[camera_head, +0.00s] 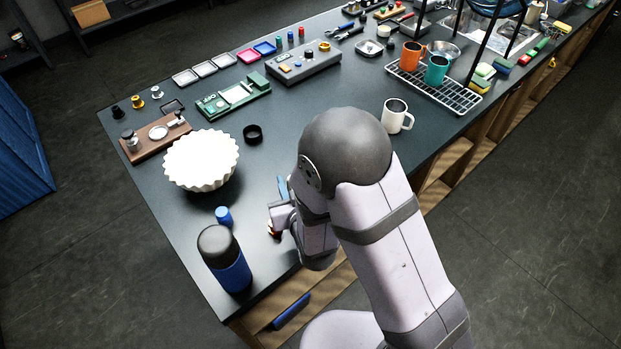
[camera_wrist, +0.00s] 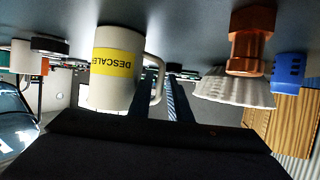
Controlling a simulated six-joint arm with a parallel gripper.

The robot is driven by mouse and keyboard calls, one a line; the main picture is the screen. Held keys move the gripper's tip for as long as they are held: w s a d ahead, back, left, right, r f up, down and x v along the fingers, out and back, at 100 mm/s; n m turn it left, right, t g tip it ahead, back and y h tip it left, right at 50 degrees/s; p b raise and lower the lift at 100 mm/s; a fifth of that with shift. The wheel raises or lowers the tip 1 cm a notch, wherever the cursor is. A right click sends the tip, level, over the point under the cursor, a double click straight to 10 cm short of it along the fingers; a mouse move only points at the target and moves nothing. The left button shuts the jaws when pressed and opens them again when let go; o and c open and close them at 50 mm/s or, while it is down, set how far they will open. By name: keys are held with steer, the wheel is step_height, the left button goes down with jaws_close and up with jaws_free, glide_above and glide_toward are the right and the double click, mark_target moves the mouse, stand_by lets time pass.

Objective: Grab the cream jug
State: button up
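The cream jug (camera_wrist: 112,90) carries a yellow band reading "DESCALE…" in the wrist view, which appears upside down. Its handle (camera_wrist: 159,80) is on its right side, close to my gripper. My gripper (camera_wrist: 167,80) shows two slim fingers with a gap between them; it looks open, with the handle beside or between the fingers. I cannot tell whether they touch it. In the head view, my arm appears to hide the jug; a blue finger of my gripper (camera_head: 283,188) shows beside the arm.
A copper-coloured hex part (camera_wrist: 250,42) stands near the gripper, before a white fluted bowl (camera_head: 200,162). A small blue cylinder (camera_head: 223,216) and a blue bottle (camera_head: 232,272) stand near the table's front edge. A small cream mug (camera_head: 396,117) stands right of my arm.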

steer(key=shift+p+x, duration=0.5)
steer(key=shift+x, duration=1.4)
steer(key=shift+c, duration=0.5)
jaws_close()
steer(key=shift+r, duration=0.25)
step_height(320, 180, up, 9)
steer(key=b, duration=0.1)
steer(key=shift+b, duration=0.3)
steer(key=shift+r, duration=0.3)
